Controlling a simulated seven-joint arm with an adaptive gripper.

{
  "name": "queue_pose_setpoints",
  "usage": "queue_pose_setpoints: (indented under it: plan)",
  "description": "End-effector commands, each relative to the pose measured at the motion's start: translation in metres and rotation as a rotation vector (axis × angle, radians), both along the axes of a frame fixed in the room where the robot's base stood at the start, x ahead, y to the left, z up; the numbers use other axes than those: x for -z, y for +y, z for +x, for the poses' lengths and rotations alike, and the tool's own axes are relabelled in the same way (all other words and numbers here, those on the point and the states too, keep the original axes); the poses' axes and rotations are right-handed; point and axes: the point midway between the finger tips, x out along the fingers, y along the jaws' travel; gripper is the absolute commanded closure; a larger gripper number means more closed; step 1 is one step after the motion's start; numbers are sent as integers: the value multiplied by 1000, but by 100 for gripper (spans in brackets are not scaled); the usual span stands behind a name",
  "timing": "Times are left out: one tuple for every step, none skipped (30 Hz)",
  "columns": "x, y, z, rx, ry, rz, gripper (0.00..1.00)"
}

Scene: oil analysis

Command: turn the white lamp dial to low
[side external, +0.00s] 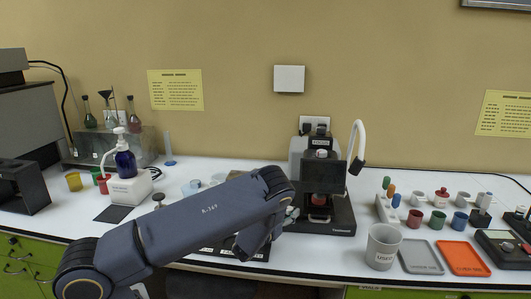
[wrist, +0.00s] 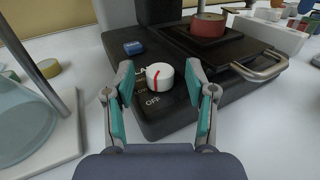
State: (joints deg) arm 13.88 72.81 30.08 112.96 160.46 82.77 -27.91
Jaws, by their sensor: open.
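The white lamp dial (wrist: 160,76) has a red pointer line on its top and sits on the black base of the instrument (wrist: 143,48). In the wrist view my gripper (wrist: 160,85) is open, with one teal-padded finger on each side of the dial and gaps visible between.
On the same base are a blue button (wrist: 134,47) and a red cup (wrist: 208,25) on a plate with a metal handle (wrist: 262,68). A glass flask (wrist: 22,115) on a stand is at left. A white gooseneck lamp (side external: 359,140) rises beside the instrument.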

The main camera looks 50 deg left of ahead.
Motion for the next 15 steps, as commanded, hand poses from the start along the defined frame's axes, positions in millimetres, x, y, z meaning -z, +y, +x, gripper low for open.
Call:
queue_pose_setpoints:
  plan:
    - [0, 2, 6, 0, -1, 0, 44]
    - [0, 3, 9, 0, -1, 0, 44]
    - [0, 4, 12, 0, 1, 0, 44]
    - [0, 5, 14, 1, 1, 0, 44]
    - [0, 5, 16, 1, 1, 0, 44]
    - [0, 5, 17, 1, 1, 1, 44]
    - [0, 6, 18, 1, 1, 1, 44]
    - [1, 6, 18, 1, 2, 0, 44]
    - [1, 6, 18, 0, 2, 0, 44]
    - [1, 6, 18, 0, 2, 0, 44]
    - [1, 6, 18, 0, 2, 0, 44]
    - [1, 6, 18, 0, 2, 0, 44]
    - [1, 6, 18, 0, 2, 0, 44]
    - [1, 6, 18, 0, 2, 0, 44]
    - [1, 6, 18, 0, 2, 0, 46]
